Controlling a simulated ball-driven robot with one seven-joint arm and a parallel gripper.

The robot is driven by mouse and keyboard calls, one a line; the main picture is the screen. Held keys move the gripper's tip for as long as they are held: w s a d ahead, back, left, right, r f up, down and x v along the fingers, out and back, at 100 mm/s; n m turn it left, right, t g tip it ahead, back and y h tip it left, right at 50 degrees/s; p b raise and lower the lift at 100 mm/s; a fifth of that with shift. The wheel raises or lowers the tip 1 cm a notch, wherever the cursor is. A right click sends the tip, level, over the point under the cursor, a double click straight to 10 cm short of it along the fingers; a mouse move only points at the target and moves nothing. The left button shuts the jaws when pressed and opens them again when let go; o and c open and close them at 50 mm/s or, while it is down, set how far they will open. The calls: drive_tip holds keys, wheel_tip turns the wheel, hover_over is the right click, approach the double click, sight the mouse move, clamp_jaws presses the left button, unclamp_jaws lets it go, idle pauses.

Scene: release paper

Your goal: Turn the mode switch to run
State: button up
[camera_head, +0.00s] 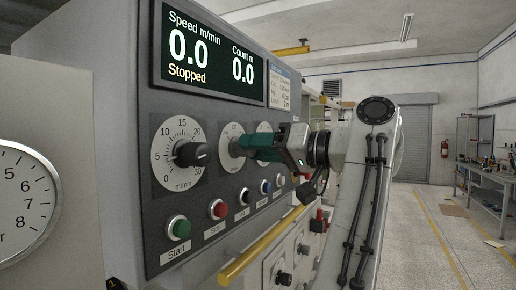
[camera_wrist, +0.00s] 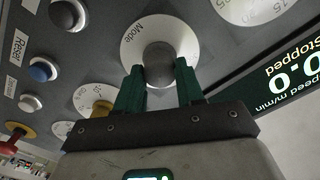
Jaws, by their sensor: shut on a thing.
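The mode switch is a round dark grey knob (camera_wrist: 159,60) on a pale disc marked "Mode" (camera_wrist: 132,42). In the wrist view it sits between the two green fingertips of my gripper (camera_wrist: 159,78), which is shut on it. The head view shows my gripper (camera_head: 250,147) from the side, reaching the panel at the mode disc (camera_head: 227,150). There the knob is hidden by the fingers. The disc's position labels are too covered or blurred to read. The display (camera_head: 213,52) reads "Stopped", with speed 0.0 and count 0.0.
The speed knob (camera_head: 190,154) stands out left of my gripper. Below are a green Start button (camera_head: 179,228), a red button (camera_head: 218,209) and several more. A yellow rail (camera_head: 258,248) runs along the panel's lower front. Open floor lies to the right.

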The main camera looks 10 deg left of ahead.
idle(0.3)
drive_tip(key=o, duration=1)
drive_tip(key=shift+o, duration=0.2)
drive_tip(key=shift+d, duration=0.1)
drive_tip(key=b+v, duration=0.3)
drive_tip(key=v, duration=0.7)
drive_tip(key=shift+d, duration=0.35)
